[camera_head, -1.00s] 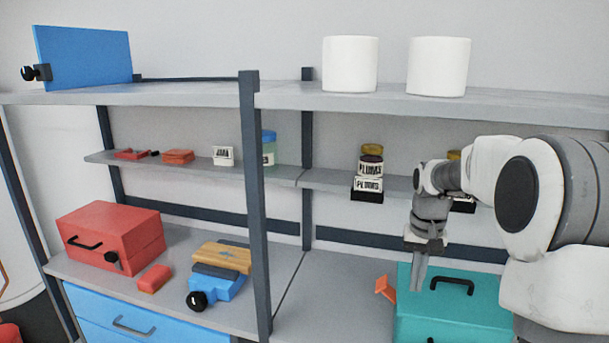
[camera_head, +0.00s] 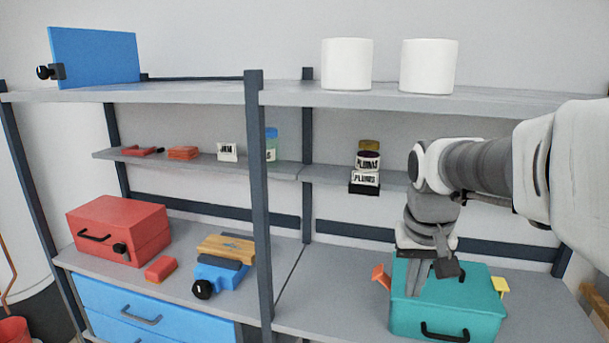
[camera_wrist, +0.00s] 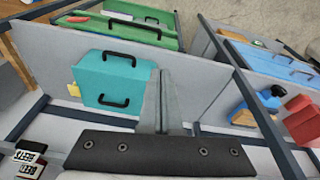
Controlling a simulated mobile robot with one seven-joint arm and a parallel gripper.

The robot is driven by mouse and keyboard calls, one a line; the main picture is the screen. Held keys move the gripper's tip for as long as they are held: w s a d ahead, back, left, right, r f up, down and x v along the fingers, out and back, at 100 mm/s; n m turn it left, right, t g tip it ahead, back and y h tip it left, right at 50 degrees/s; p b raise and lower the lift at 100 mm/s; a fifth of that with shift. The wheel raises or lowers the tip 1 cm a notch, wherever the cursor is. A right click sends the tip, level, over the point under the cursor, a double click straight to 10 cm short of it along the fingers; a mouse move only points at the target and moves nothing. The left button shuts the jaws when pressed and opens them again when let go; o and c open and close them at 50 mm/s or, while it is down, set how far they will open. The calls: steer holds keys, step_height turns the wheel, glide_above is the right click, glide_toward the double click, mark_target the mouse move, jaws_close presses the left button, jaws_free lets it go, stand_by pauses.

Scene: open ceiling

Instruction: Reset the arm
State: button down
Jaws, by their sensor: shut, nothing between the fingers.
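My gripper (camera_head: 418,275) is shut and empty. In the head view it points down in front of the teal toolbox (camera_head: 460,312) on the right part of the counter and hides part of it. In the wrist view my gripper's fingers (camera_wrist: 164,100) are together, with the teal toolbox (camera_wrist: 112,84) to their left. My arm comes in from the right edge of the head view.
A red toolbox (camera_head: 120,230), a red block (camera_head: 161,269) and a blue vise (camera_head: 222,277) stand on the left counter. A dark upright post (camera_head: 260,200) divides the shelving.

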steer(key=s+a+n+t, duration=0.1)
steer(key=s+a+t, duration=0.2)
steer(key=s, duration=1.2)
steer(key=shift+s+a+f+n+y, duration=0.15)
steer(key=shift+a+f+n+y, duration=0.15)
steer(key=shift+a+y, duration=0.15)
